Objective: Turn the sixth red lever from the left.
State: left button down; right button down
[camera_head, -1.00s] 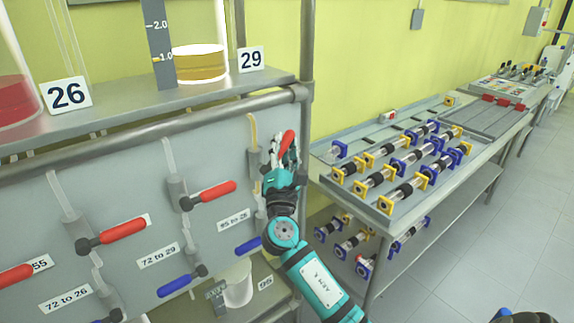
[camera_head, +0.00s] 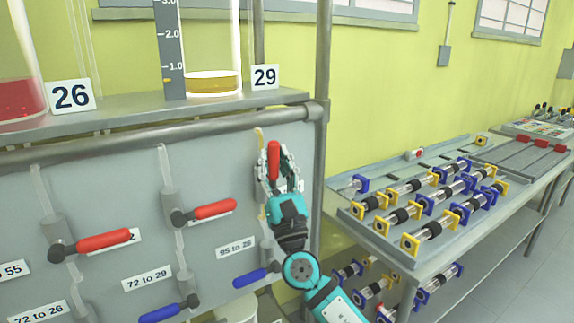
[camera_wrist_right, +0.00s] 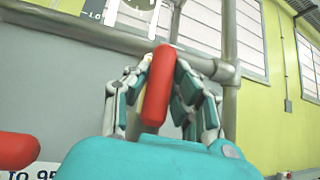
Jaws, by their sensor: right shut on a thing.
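The rightmost red lever (camera_head: 274,160) in the head view stands nearly upright on the grey panel, under the shelf sign 29. My right gripper (camera_head: 277,172) is shut on this lever, with a finger on each side of its red handle. In the right wrist view the red handle (camera_wrist_right: 158,85) stands slightly tilted between the fingers of the right gripper (camera_wrist_right: 160,95). Its pivot is hidden behind the gripper. Two other red levers, one at the middle (camera_head: 215,209) and one further left (camera_head: 104,241), lie close to horizontal. My left gripper is not in view.
Blue levers (camera_head: 249,277) sit low on the panel (camera_head: 110,190). Glass vessels with red and yellow liquid (camera_head: 212,83) stand on the shelf above. A metal post (camera_head: 321,150) rises right of the gripper, and a bench (camera_head: 400,262) with glass tube parts lies beyond it.

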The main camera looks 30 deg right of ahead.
jog(key=shift+n, duration=0.3)
jog(key=shift+r, duration=0.1)
jog(key=c, duration=1.1)
grip_release()
jog(key=shift+y, duration=0.3)
jog(key=shift+s+f, duration=0.25)
jog(key=shift+f, duration=0.1)
jog(key=v, duration=1.1)
jog(key=shift+a+f, duration=0.1)
jog(key=shift+f, duration=0.05)
